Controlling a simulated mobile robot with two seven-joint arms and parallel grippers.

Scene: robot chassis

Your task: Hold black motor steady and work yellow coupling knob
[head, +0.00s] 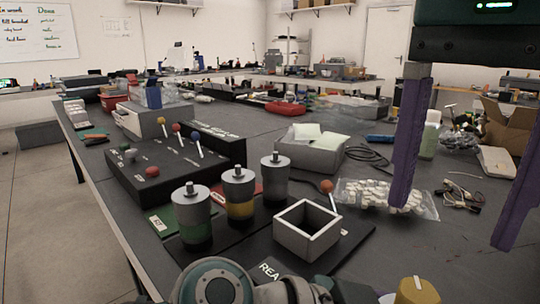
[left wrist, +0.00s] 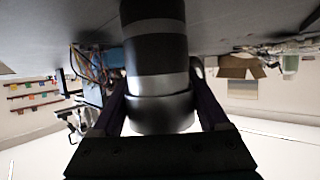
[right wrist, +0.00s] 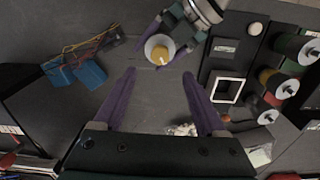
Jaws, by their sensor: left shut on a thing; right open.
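The black motor (left wrist: 155,45), a dark cylinder with silver bands, is between the purple fingers of my left gripper (left wrist: 158,88), which is shut on it. In the right wrist view the motor's silver end (right wrist: 150,44) faces the camera, with the yellow coupling knob (right wrist: 161,52) at its centre. The knob also shows at the bottom edge of the head view (head: 418,291); most of the motor is cut off there. My right gripper (head: 450,226) is open and empty, above and apart from the knob. In the right wrist view its open fingers (right wrist: 159,74) point toward the knob.
A dark fixture board holds an open square box (head: 306,232) and silver canisters with green, yellow and red labels (head: 238,195). A bag of white pieces (head: 385,196) lies behind the right gripper. Blue blocks with wires (right wrist: 90,74) lie on the bench, with bare surface beside them.

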